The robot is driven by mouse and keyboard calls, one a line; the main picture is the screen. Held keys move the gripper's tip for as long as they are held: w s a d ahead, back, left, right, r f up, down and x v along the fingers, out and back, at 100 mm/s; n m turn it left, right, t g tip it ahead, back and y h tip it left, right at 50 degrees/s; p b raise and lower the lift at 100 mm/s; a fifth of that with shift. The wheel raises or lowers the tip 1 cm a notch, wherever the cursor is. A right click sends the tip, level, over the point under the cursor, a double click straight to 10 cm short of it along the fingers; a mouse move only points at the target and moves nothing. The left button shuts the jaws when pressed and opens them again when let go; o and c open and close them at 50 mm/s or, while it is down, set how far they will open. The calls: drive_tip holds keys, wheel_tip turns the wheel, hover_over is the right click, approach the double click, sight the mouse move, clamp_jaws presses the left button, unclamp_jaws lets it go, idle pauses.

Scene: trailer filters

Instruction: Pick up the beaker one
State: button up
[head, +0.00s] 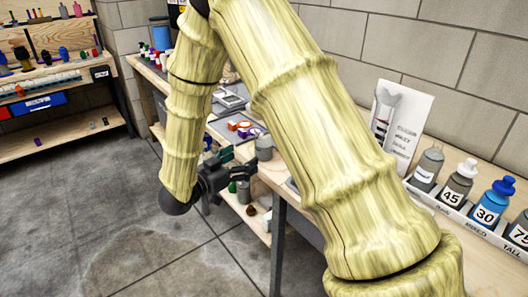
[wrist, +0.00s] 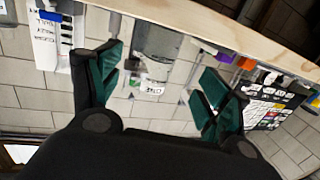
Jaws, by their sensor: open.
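A grey cylinder that looks like the beaker (head: 264,148) stands near the front edge of the wooden bench in the head view. In the wrist view, which is upside down, a grey beaker (wrist: 158,42) shows ahead between my fingers, with a small white label whose lettering is hard to read. My gripper (head: 236,162) is just left of the beaker in the head view. In the wrist view my gripper (wrist: 162,68) has its two green-padded fingers spread wide, with nothing held. The beaker appears beyond the fingertips; whether they touch cannot be told.
The bench (head: 458,222) runs along a block wall. A rack (head: 468,222) of labelled bottles and a white sheet (head: 401,122) stand to the right. Orange and purple items (head: 244,128) lie behind my gripper. A lower shelf (head: 248,219) holds small objects. Floor (head: 110,215) at left is clear.

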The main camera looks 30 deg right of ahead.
sight(258, 147)
drive_tip(key=x, duration=1)
drive_tip(key=shift+w+d+r, duration=0.2)
drive_tip(key=shift+d, duration=0.2)
drive_tip(key=shift+c, duration=0.3)
drive_tip(key=c, duration=1.2)
drive_tip(key=shift+r, duration=0.2)
